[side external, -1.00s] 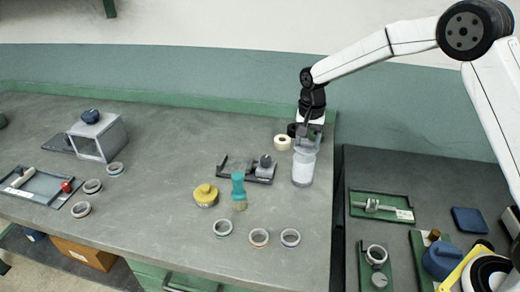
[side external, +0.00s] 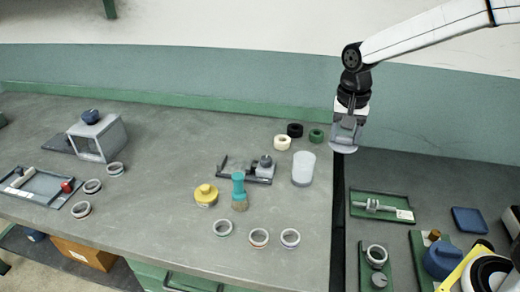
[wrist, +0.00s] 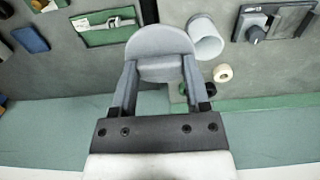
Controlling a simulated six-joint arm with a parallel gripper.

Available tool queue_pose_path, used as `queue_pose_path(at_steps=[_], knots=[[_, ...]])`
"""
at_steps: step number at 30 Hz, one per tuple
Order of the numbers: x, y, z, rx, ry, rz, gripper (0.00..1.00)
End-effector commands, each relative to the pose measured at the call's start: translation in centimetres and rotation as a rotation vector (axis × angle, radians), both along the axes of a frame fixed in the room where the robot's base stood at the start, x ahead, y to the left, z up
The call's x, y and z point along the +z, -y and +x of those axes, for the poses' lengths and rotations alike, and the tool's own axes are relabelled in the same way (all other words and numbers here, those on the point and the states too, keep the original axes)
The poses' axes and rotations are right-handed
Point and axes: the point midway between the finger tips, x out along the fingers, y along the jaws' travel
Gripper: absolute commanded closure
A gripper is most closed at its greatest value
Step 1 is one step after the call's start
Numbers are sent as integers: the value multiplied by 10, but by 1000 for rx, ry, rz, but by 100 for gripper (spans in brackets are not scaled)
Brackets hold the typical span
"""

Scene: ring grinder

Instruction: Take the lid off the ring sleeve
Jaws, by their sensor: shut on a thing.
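The ring sleeve (side external: 303,170) is a pale, translucent cylinder standing upright near the right edge of the grey bench. In the wrist view the sleeve (wrist: 206,40) shows its open top. My gripper (side external: 346,138) is shut on the grey round lid (side external: 343,149) and holds it in the air, above and to the right of the sleeve, apart from it. In the wrist view the lid (wrist: 160,42) sits between the two fingers of my gripper (wrist: 160,75).
Cream (side external: 282,142), black (side external: 295,130) and green (side external: 316,135) tape rolls lie behind the sleeve. A dark fixture (side external: 259,170) and a teal-handled brush (side external: 239,190) are to its left. A lower surface with a green tray (side external: 381,206) lies right of a gap.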

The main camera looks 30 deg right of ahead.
Motion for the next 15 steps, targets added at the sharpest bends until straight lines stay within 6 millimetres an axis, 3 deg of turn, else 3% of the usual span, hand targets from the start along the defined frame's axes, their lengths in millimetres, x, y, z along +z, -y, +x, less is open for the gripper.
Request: queue_pose_path(at_steps=[6,15], knots=[[7,0,-15,0,1,0,95],[9,0,-20,0,0,0,95]])
